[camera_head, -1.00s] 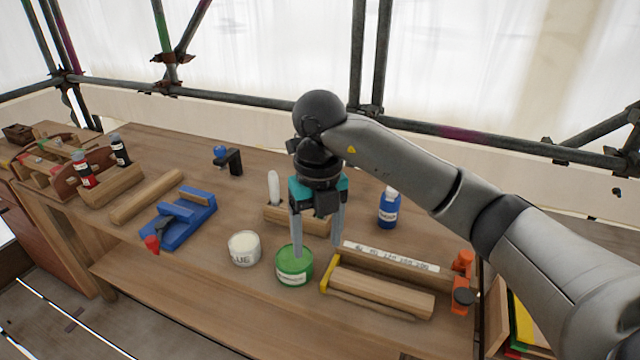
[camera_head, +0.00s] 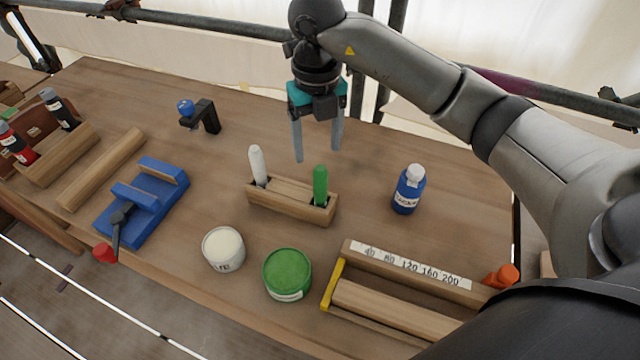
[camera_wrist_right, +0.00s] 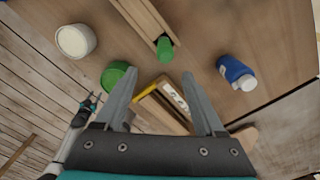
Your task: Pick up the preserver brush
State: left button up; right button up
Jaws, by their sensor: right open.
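The green-handled brush (camera_head: 320,185) stands upright in the right end of a small wooden holder (camera_head: 290,208). No label shows on it, but its colour matches the green tub. A white-handled brush (camera_head: 257,165) stands in the holder's left end. My right gripper (camera_head: 318,155) is open, empty and pointing down, above the table and apart from the green handle. In the wrist view the green handle (camera_wrist_right: 165,48) shows beyond the gap between the fingertips (camera_wrist_right: 159,75). A small teal and dark part (camera_wrist_right: 88,105) there looks like my left gripper, too small to read its jaws.
In front of the holder stand a white tub (camera_head: 223,250) and a green tub (camera_head: 287,274). A blue bottle (camera_head: 408,190) stands to the right. A numbered wooden rack (camera_head: 410,265) lies at front right, a blue jig (camera_head: 145,203) at left.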

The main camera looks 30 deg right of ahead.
aim_at(318, 172)
notch_tip(318, 172, down, 7)
jog(key=shift+f, duration=0.1)
jog(key=shift+w+d+f+b, duration=0.1)
jog(key=shift+d+f+b, duration=0.05)
jog(key=shift+f, duration=0.75)
jog(key=shift+w+d+f+b, duration=0.1)
jog(key=shift+f, duration=0.8)
jog(key=shift+w+d+f+b, duration=0.1)
jog(key=shift+d+f+b, duration=0.05)
jog(key=shift+f, duration=0.75)
grip_shut()
